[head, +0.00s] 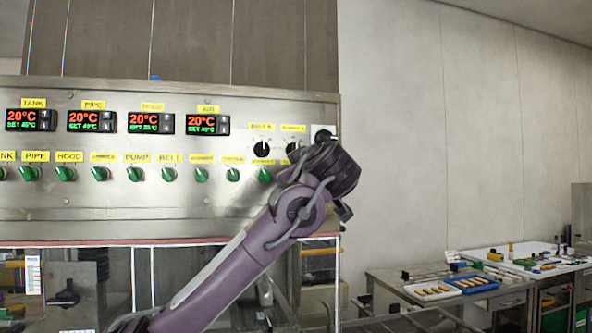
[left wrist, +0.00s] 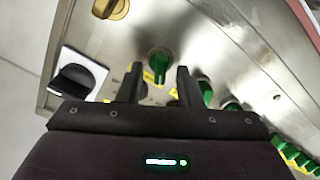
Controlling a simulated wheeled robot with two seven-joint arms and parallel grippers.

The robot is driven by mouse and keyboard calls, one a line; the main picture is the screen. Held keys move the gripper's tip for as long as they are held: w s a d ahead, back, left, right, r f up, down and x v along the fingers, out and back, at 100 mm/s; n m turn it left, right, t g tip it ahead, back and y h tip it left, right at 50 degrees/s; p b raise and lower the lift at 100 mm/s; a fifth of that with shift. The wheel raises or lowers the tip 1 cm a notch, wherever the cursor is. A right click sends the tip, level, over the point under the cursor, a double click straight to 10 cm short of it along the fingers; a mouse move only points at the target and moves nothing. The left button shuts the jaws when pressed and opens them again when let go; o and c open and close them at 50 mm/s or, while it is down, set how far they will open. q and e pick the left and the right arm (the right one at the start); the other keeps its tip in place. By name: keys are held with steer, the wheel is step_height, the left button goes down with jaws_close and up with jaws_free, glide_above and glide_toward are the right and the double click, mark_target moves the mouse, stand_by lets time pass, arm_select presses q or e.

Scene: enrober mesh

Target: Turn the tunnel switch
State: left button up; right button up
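Green rotary switches stand in a row below the displays on the steel panel, among them one (head: 233,174) under a yellow label too small to read. I cannot tell which switch is the tunnel switch. In the left wrist view my left gripper (left wrist: 159,80) is open, its two dark fingers apart. A green switch (left wrist: 159,64) at the end of the row shows between and just beyond the fingertips. I cannot tell whether they touch it. In the head view my left wrist covers this right end of the row. My right gripper is not in view.
Black knobs (head: 261,149) sit above the row. A black switch on a white plate (left wrist: 76,78) is at the panel's edge, close to my gripper. More green switches (left wrist: 203,88) follow along the row. A side table with trays (head: 433,290) stands at the right.

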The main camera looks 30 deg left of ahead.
arm_select(q)
steer(key=shift+c, duration=0.2)
jaws_close()
